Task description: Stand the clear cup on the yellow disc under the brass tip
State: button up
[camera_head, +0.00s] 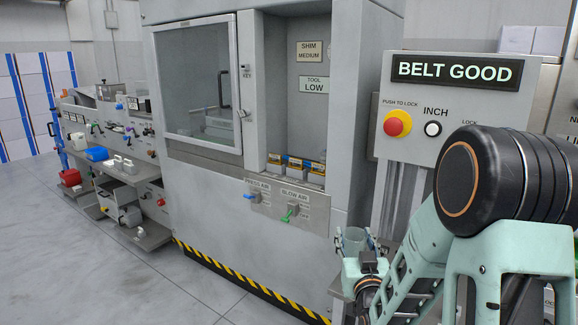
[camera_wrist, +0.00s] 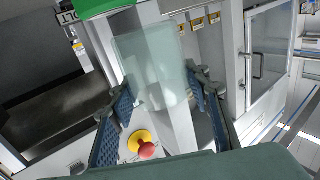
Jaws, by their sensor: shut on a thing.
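The clear cup (camera_wrist: 150,68) is a pale, see-through vessel between the two blue-padded fingers of my gripper (camera_wrist: 160,92) in the wrist view. My gripper is shut on it, and the cup looks tilted in that picture. In the head view my gripper (camera_head: 362,250) is low at the right, in front of the machine's corner, with the cup (camera_head: 353,239) showing small and faint between its fingers. I cannot make out the yellow disc or the brass tip in either view.
A large grey machine (camera_head: 215,205) has a glazed door (camera_head: 197,85) and an open bay holding several small yellow-labelled boxes (camera_head: 296,166). A panel reading BELT GOOD (camera_head: 455,72) carries a red button (camera_head: 397,123). Grey floor (camera_head: 110,285) is clear at left.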

jog(key=a+r+p, duration=0.3)
jog(key=r+p, duration=2.8)
jog(key=p, duration=0.1)
jog(key=shift+s+a+r+y, duration=0.2)
jog(key=shift+r+y, duration=0.1)
jog(key=shift+d, duration=0.1)
